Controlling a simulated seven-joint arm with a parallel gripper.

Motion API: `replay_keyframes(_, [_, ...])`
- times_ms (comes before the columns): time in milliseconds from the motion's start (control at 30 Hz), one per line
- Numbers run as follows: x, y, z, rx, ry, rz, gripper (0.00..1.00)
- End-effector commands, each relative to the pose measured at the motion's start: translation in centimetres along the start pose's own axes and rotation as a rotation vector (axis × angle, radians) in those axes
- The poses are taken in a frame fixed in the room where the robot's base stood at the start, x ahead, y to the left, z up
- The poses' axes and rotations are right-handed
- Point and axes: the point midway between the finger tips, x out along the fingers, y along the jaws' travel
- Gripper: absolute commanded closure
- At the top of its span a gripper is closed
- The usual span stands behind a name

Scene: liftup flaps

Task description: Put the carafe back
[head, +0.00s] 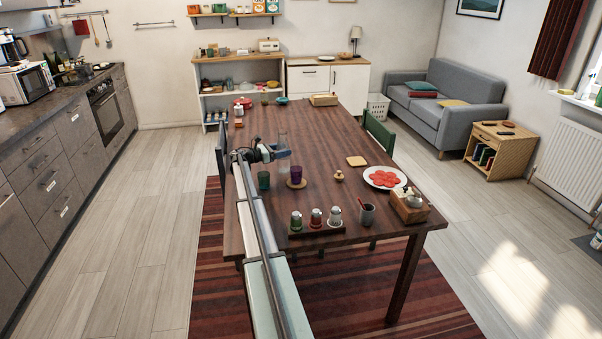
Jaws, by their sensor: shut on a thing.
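A tall clear glass carafe (282,143) stands upright over the wooden table, left of its middle. My gripper (277,153) is at its lower part, shut on it, and partly hides it. Its lower end looks pale blue. I cannot tell whether its base touches the tabletop or is held a little above it. My arm reaches in from the front edge of the picture along the table's left side.
The table's (325,130) middle is clear.

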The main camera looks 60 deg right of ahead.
Motion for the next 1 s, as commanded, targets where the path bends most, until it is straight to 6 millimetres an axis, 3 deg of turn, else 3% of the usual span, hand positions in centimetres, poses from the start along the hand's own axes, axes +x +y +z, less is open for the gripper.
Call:
replay_keyframes(167, [2.0,-0.7,0.1,0.001,-0.002,-0.02,0.81])
replay_keyframes(367, [7.2,-3.5,1.4,0.003,-0.002,-0.073,0.81])
replay_keyframes(700, [14.7,-13.6,4.6,0.002,-0.003,-0.168,0.81])
replay_keyframes(1000, [17.2,-21.5,6.8,0.001,-0.003,-0.174,0.81])
